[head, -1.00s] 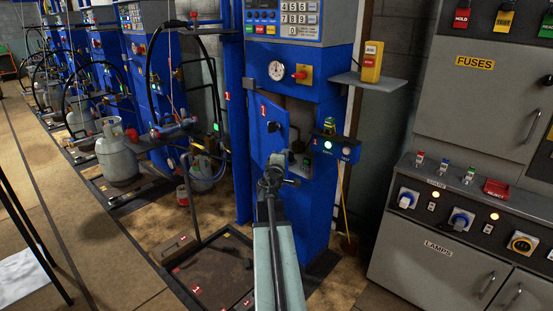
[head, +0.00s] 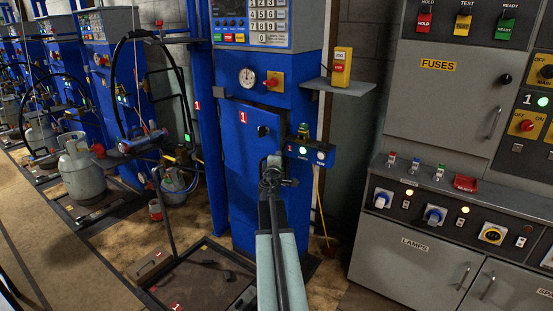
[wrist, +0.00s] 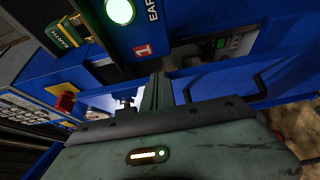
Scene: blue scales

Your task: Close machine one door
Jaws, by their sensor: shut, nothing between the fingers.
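Machine one is the blue cabinet (head: 218,215) marked 1. My gripper (head: 272,164) is shut and empty, in front of the door's right side, below the small earth box (head: 312,153). I cannot tell if it touches the door. In the wrist view my gripper (wrist: 157,88) is among blue panels, with the lit green earth lamp (wrist: 120,11) above.
A floor platform (head: 200,280) with a raised dark rim lies at the machine's foot, left of my arm. A grey shelf (head: 343,86) with a yellow switch box (head: 342,66) juts out at right. The grey fuse cabinet (head: 440,100) stands further right. Grey gas cylinders (head: 82,170) stand left.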

